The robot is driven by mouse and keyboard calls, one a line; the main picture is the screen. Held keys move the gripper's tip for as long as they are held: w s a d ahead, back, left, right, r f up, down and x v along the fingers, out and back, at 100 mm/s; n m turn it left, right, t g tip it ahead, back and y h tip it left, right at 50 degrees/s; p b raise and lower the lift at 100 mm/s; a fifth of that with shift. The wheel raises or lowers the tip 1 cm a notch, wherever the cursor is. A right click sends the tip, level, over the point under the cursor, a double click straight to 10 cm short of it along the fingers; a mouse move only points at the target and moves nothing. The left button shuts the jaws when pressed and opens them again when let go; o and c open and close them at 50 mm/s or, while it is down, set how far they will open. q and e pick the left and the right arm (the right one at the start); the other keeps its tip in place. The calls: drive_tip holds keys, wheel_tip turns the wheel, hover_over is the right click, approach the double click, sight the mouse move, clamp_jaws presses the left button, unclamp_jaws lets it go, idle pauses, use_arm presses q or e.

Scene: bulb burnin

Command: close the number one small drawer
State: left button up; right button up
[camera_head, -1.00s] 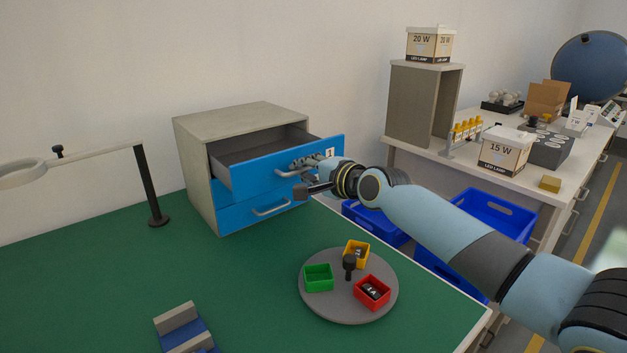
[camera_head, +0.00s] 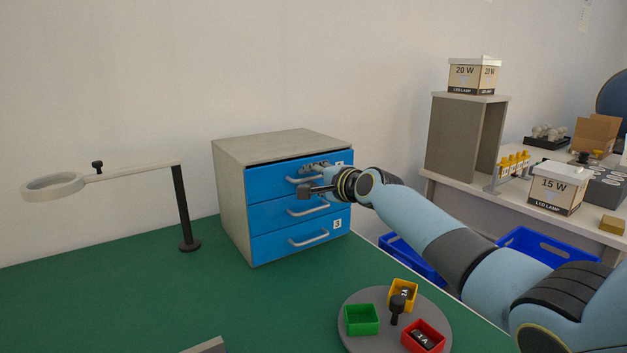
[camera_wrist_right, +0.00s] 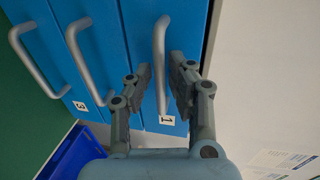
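The number one small drawer (camera_head: 270,181) is the top blue front of a grey cabinet (camera_head: 232,200). It sits almost flush with the fronts below, with a thin dark gap along its top edge. In the right wrist view, its label "1" (camera_wrist_right: 167,120) and grey bar handle (camera_wrist_right: 159,50) show. My right gripper (camera_head: 306,180) is at this handle and partly hides it in the head view. In the wrist view, the gripper's fingers (camera_wrist_right: 163,76) stand apart on either side of the handle, with gaps visible. My left gripper is out of view.
Two more blue drawers lie below, the lowest marked 3 (camera_head: 300,241). A ring lamp stand (camera_head: 184,215) is left of the cabinet. A round grey tray (camera_head: 372,342) with small coloured boxes is in front. Green tabletop (camera_head: 140,290) is clear at left.

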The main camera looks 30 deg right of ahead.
drive_tip(key=shift+s, duration=0.1)
drive_tip(key=v, duration=1.1)
drive_tip(key=shift+s, duration=0.4)
drive_tip(key=shift+d, duration=0.1)
